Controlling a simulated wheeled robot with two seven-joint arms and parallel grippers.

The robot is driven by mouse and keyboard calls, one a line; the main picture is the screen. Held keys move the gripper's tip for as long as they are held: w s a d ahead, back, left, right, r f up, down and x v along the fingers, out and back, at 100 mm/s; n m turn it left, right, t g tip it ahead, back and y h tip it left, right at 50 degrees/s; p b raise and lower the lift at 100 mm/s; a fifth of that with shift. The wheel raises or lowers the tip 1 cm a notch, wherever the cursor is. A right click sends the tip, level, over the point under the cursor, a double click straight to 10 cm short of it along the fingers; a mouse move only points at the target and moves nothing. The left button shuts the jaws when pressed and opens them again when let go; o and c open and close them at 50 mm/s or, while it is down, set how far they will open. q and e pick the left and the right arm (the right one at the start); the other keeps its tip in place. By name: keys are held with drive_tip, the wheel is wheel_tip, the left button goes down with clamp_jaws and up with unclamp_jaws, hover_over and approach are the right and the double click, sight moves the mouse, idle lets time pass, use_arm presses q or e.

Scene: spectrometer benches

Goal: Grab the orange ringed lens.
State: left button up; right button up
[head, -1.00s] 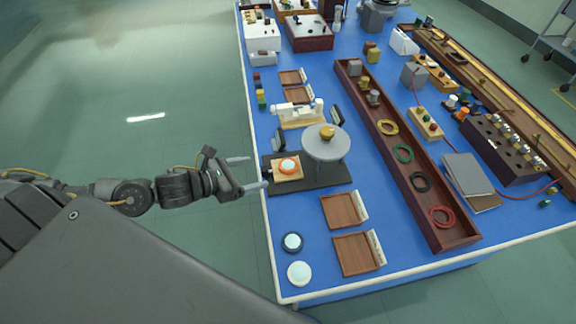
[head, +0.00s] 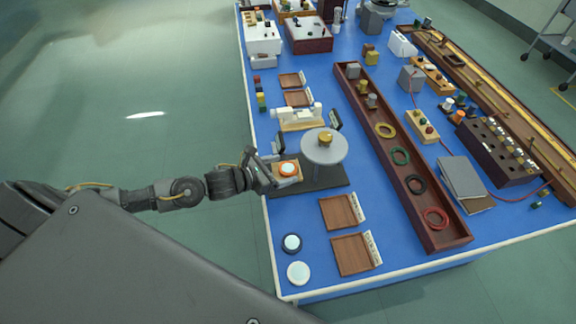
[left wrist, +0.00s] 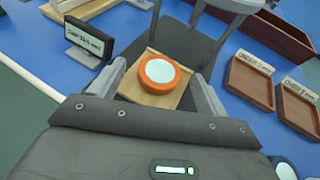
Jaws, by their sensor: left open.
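The orange ringed lens (head: 289,169) lies on a small wooden block on the dark base of the round-topped stand. It also shows in the left wrist view (left wrist: 158,74), an orange ring around a pale disc. My left gripper (head: 277,167) is open at the lens, its fingers spread to either side of the wooden block (left wrist: 151,95). In the left wrist view the lens sits between the fingers, and I cannot see either finger touching it. My right gripper is not in view.
The grey round platform (head: 325,147) stands just right of the lens. A small dark sign (left wrist: 92,38) is near the left finger. Wooden trays (head: 341,210) and two loose lenses (head: 298,272) lie nearer the front edge.

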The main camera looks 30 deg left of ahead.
use_arm(q)
drive_tip(key=shift+w+d+f, duration=0.15)
drive_tip(key=shift+w+f, duration=0.05)
drive_tip(key=shift+w, duration=0.05)
drive_tip(key=shift+c, duration=0.5)
drive_tip(key=c, duration=1)
drive_tip(key=shift+r, duration=0.45)
wheel_tip(320, 180, up, 2)
drive_tip(key=shift+r, duration=0.2)
drive_tip(key=r+b+v, duration=0.1)
drive_tip(key=v, duration=0.4)
drive_tip(key=w+r+b+v, duration=0.1)
drive_tip(key=b+v, duration=0.1)
drive_tip(key=v, duration=0.4)
drive_tip(key=w+a+r+b+v, duration=0.1)
drive_tip(key=v, duration=0.4)
drive_tip(key=shift+s+a+r+b, duration=0.15)
drive_tip(key=shift+r+b, duration=0.1)
drive_tip(key=shift+b, duration=0.1)
